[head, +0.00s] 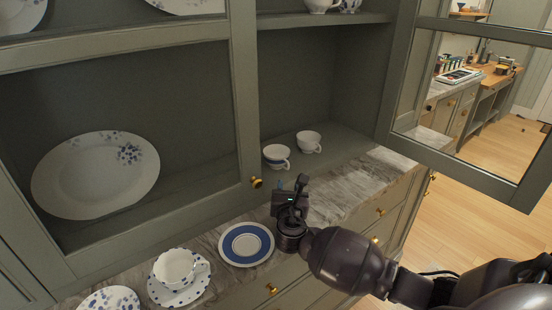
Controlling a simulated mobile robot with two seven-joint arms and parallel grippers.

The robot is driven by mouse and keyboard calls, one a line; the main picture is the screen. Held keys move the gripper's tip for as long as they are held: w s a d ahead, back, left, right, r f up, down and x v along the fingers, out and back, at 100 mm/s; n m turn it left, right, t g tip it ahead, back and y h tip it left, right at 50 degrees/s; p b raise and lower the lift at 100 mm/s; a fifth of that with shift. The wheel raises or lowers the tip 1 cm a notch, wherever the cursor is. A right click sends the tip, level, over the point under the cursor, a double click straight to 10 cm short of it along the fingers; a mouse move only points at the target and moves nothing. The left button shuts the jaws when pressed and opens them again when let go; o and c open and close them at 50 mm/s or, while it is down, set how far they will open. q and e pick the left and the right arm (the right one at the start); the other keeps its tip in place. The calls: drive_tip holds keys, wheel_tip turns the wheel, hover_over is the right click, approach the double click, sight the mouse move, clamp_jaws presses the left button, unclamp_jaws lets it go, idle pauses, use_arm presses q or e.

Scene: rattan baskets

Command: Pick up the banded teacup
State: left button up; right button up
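The banded teacup (277,157) is white with a blue band and stands upright inside the cabinet, at the left of the open compartment. My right gripper (297,187) is in front of and below it in the picture, over the marble counter, apart from the cup. Its fingers point toward the cabinet; their gap is hidden by the gripper's own body. I see nothing held in it. My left gripper is out of view.
A plain white cup (309,142) stands just right of the banded teacup. A blue-banded saucer (246,244) lies on the counter (345,190). A dotted saucer (160,291) bears a white cup (174,267). The glass door (475,170) is open at right; a frame post (246,100) stands left.

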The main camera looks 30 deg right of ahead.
sight(288, 167)
drive_tip(key=x, duration=0.3)
drive_tip(key=shift+w+d, duration=0.15)
drive_tip(key=shift+w, duration=0.1)
drive_tip(key=shift+r+x, duration=0.15)
drive_tip(key=shift+x, duration=1.15)
drive_tip(key=shift+r+x, duration=0.15)
drive_tip(key=shift+x, duration=1.15)
clamp_jaws()
